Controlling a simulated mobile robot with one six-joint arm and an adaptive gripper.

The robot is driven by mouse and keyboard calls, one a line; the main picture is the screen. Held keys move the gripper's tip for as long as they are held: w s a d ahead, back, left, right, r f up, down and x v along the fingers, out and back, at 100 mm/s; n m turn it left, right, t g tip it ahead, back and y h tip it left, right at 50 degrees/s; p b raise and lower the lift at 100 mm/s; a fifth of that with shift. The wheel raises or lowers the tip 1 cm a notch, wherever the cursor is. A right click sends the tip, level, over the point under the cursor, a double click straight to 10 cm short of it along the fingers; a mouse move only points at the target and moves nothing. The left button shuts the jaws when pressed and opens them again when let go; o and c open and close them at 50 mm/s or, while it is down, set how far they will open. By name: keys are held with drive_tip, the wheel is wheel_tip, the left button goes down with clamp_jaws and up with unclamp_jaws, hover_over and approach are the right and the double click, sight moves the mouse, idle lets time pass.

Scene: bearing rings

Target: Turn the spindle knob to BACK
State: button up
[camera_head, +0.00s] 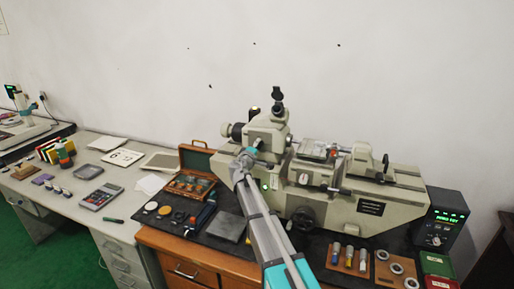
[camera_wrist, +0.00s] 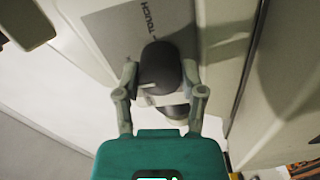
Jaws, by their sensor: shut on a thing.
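The spindle knob (camera_wrist: 160,68) is a dark rounded knob on a grey face of the measuring machine, with a pale mark on its lower side. A plate (camera_wrist: 135,32) beside it bears lettering of which "TOUCH" can be read. My gripper (camera_wrist: 159,78) has one finger on each side of the knob and is shut on it. In the head view my gripper (camera_head: 245,159) is at the left end of the beige measuring machine (camera_head: 335,204); the knob cannot be made out there. The word BACK cannot be read in either view.
A display box (camera_head: 444,219) with green digits stands right of the machine. A wooden case (camera_head: 197,158), a grey plate (camera_head: 226,226) and small tools lie left of my arm. Cylinders (camera_head: 349,257) and a ring board (camera_head: 396,268) lie in front on the right.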

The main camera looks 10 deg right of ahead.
idle(0.3)
drive_tip(key=o, duration=1.2)
drive_tip(key=shift+c, duration=0.2)
drive_tip(key=shift+m, duration=0.5)
